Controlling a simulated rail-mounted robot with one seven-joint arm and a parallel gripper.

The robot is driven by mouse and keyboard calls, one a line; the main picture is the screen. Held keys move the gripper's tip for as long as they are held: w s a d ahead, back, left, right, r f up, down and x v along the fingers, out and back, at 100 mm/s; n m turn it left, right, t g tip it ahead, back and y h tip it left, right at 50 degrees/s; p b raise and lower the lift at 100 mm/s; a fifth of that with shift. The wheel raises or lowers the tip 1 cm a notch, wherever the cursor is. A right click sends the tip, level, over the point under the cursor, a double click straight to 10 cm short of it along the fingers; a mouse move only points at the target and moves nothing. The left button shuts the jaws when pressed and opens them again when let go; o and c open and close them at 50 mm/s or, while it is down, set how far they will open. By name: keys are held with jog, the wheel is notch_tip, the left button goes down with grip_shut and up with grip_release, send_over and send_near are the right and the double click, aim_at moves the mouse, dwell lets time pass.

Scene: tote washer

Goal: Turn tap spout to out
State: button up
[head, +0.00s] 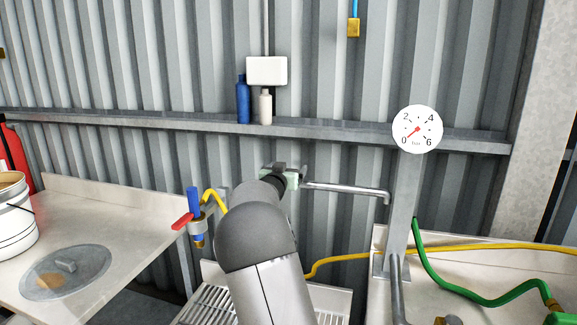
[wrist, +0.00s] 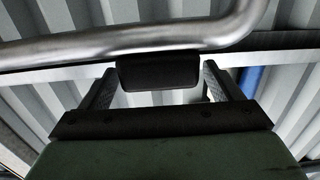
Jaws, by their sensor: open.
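The tap spout (head: 345,188) is a grey metal pipe that runs right along the wall and bends down at its right end. It also crosses the top of the wrist view (wrist: 110,45). A black block (wrist: 158,72) sits on the pipe's underside in that view. My gripper (wrist: 158,80) is open, with one finger on each side of the block and narrow gaps at both sides. In the head view my gripper (head: 280,170) is at the spout's left end. My arm hides the spout's base and most of the gripper there.
A red-handled valve (head: 183,220) with a blue hose end stands left of my arm. A pressure gauge (head: 417,129) on a post (head: 402,200) stands right of the spout. Blue (head: 242,100) and white (head: 265,107) bottles stand on the wall rail (head: 330,132) above.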

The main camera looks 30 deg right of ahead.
jog(key=shift+x, duration=0.85)
